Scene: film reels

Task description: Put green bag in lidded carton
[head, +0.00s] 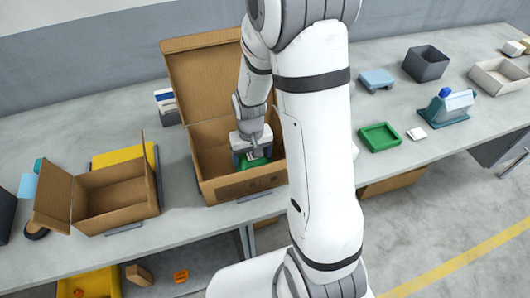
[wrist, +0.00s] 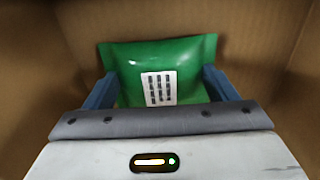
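The green bag (wrist: 190,58) is a soft pouch with a white printed label, down inside the lidded carton (wrist: 60,25). In the head view a part of the green bag (head: 256,163) shows below my gripper (head: 250,156). The lidded carton (head: 238,188) is brown cardboard, with its lid raised at the back. In the wrist view the two blue fingers of my gripper (wrist: 158,90) stand on both sides of the bag. Whether they press on it, and whether the bag rests on the carton floor, I cannot tell.
A smaller open carton (head: 115,193) stands left on the table, with a yellow item (head: 124,155) behind it. To the right are a green tray (head: 379,137), a blue block (head: 376,80), a dark grey bin (head: 426,63) and a beige box (head: 500,76). My arm hides part of the table.

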